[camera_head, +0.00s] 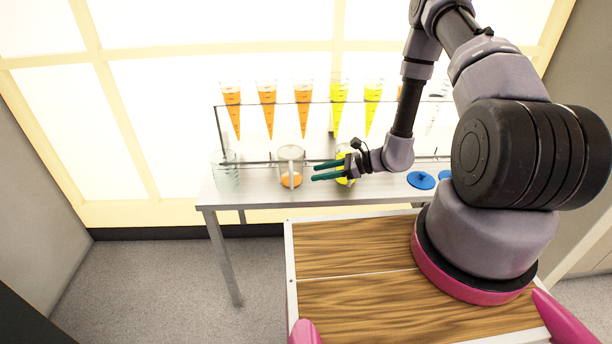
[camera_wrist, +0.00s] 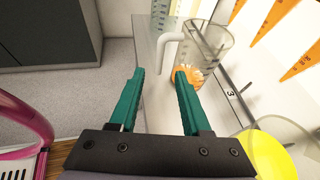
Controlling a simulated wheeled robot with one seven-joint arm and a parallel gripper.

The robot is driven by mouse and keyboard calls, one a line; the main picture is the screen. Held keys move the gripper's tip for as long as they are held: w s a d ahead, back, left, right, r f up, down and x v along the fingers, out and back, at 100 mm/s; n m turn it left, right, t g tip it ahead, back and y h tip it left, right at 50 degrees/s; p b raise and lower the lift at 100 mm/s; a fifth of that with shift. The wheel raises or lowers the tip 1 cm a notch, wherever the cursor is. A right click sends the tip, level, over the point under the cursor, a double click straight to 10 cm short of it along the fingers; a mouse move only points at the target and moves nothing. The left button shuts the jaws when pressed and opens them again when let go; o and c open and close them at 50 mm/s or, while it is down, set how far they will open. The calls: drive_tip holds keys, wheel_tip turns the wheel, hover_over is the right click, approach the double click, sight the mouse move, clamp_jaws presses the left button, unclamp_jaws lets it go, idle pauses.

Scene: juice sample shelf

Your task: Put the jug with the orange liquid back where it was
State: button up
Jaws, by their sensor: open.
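The clear jug with the orange liquid (camera_head: 291,180) stands upright on the grey table, left of my gripper (camera_head: 320,171). In the wrist view the jug (camera_wrist: 209,48) is ahead of the fingers and slightly right, its pale handle turned towards the left. The orange liquid is a shallow layer at its bottom. My gripper's teal fingers (camera_wrist: 160,78) are apart with nothing between them. The fingertips are short of the jug and appear not to touch it.
A jug with yellow liquid (camera_wrist: 275,155) is close on the right of my gripper. A clear jug (camera_head: 225,171) stands at the table's left end. Orange and yellow cones hang in a rack behind. Blue round lids (camera_head: 421,180) lie on the right. A number 3 label (camera_wrist: 230,93) marks the table.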

drive_tip(key=shift+v, duration=0.9)
drive_tip(key=s+d+r+n+g+h, duration=0.15)
drive_tip(key=r+n, duration=0.35)
drive_tip(key=r, duration=0.9)
drive_tip(key=s+r+n+g+h, duration=0.1)
drive_tip(key=s+r+n+g, duration=0.3)
drive_tip(key=r, duration=0.9)
drive_tip(key=s+d+r+n+t+h, duration=0.3)
drive_tip(key=s+r, duration=0.4)
drive_tip(key=r, duration=0.3)
drive_tip(key=s+d+r+n+t+h, duration=0.4)
drive_tip(key=s+d+r+t+h, duration=0.1)
drive_tip(key=r, duration=0.6)
drive_tip(key=shift+s+d+r+t, duration=0.3)
drive_tip(key=shift+s+d+t, duration=0.05)
drive_tip(key=shift+s+d, duration=0.6)
